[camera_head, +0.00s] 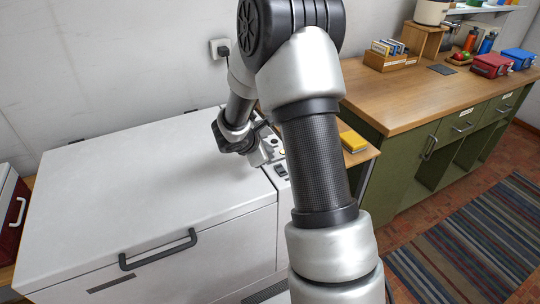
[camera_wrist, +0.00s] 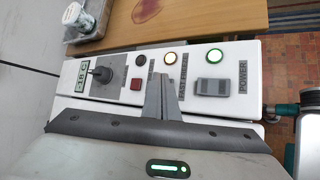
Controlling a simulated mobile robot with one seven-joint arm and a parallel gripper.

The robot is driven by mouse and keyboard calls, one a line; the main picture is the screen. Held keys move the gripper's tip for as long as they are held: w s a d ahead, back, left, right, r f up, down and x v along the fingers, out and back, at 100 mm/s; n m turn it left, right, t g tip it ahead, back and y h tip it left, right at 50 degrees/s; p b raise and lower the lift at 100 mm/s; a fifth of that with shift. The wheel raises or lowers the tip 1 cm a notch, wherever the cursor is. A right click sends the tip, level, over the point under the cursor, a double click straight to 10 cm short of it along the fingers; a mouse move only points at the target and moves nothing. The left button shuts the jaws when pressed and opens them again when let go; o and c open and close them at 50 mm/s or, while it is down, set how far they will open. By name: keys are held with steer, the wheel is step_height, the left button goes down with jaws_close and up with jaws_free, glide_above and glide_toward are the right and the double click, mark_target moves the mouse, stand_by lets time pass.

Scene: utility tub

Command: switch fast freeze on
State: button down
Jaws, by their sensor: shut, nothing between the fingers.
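The white chest freezer (camera_head: 150,180) stands with its lid shut, and its control panel (camera_wrist: 260,62) runs along the right side of the lid. My gripper (camera_wrist: 164,82) is shut and empty, its fingertips over the middle of the panel. In the head view my gripper (camera_head: 262,157) is at the panel's far part. The FAST FREEZE label (camera_wrist: 183,84) is just right of the fingers; the switch beside it is hidden behind them. I cannot tell whether the fingers touch it. An amber lamp (camera_wrist: 170,59) above the fingers looks lit.
The panel also holds a black knob (camera_wrist: 103,73), a red button (camera_wrist: 136,84), a green lamp (camera_wrist: 215,55) and a grey POWER rocker (camera_wrist: 212,86). A lid handle (camera_head: 158,252) is at the front. A wooden counter (camera_head: 420,95) stands to the right.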

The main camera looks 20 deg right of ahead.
steer(key=shift+r, duration=0.35)
step_height(320, 180, up, 6)
steer(key=p, duration=0.4)
